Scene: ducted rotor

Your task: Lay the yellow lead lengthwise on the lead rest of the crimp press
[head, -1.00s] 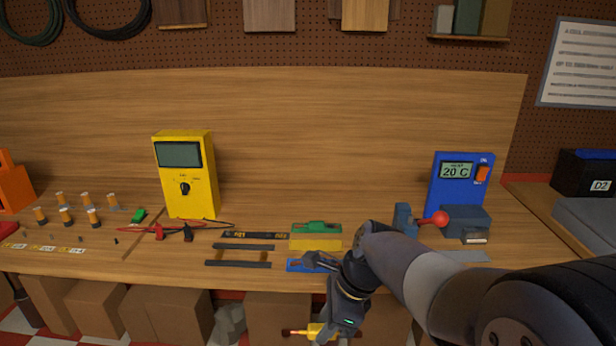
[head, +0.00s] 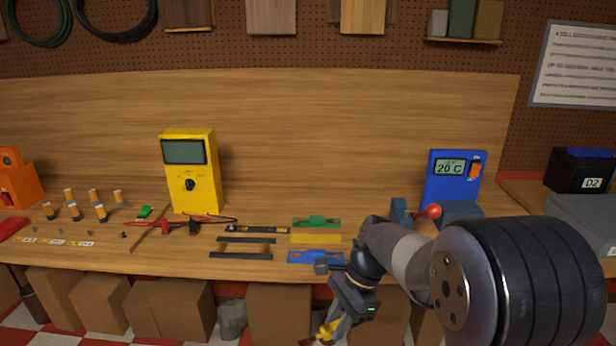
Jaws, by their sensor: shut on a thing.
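My gripper (head: 330,328) hangs low at the bottom edge of the head view, in front of the bench. It is shut on the yellow lead (head: 326,333), which shows as a short yellow piece with a darker reddish end, partly cut off by the frame. The crimp press (head: 401,211) stands at the right of the bench, with a blue block, a red ball handle (head: 433,211) and a dark body (head: 460,212). My arm covers its lower front. I cannot make out the lead rest.
Left of my arm on the bench lie green (head: 316,222), yellow (head: 316,239) and blue (head: 315,257) pieces and dark strips (head: 240,256). A yellow meter (head: 191,172) stands behind them. The blue 20 C unit (head: 452,181) stands behind the press. Cardboard boxes (head: 180,310) sit below.

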